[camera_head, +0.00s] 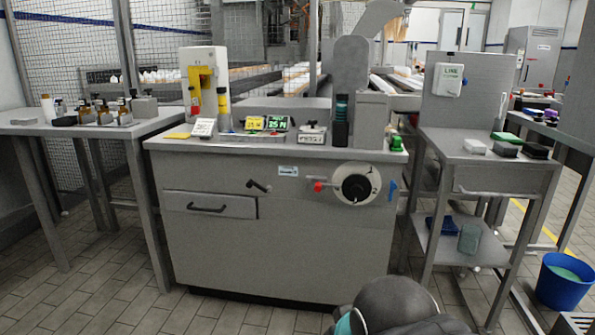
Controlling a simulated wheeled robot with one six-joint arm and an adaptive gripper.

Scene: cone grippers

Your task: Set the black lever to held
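A small black lever (259,186) sits on the front of the grey cabinet (280,245), just right of the drawer's upper edge. It slants, with one end upper left and the other lower right. A small white label plate (288,171) is to its right; its writing is too small to read, and I cannot tell which setting the lever is at. My gripper is not in view. Only a dark rounded part of my own arm shows at the bottom edge, right of centre, well apart from the lever.
Right of the lever are a red-knobbed handle (319,187), a black dial (356,187) on a white disc and a blue handle (392,190). A drawer handle (206,208) is at left. Side tables (75,127) and (478,155) flank the cabinet. The tiled floor in front looks clear.

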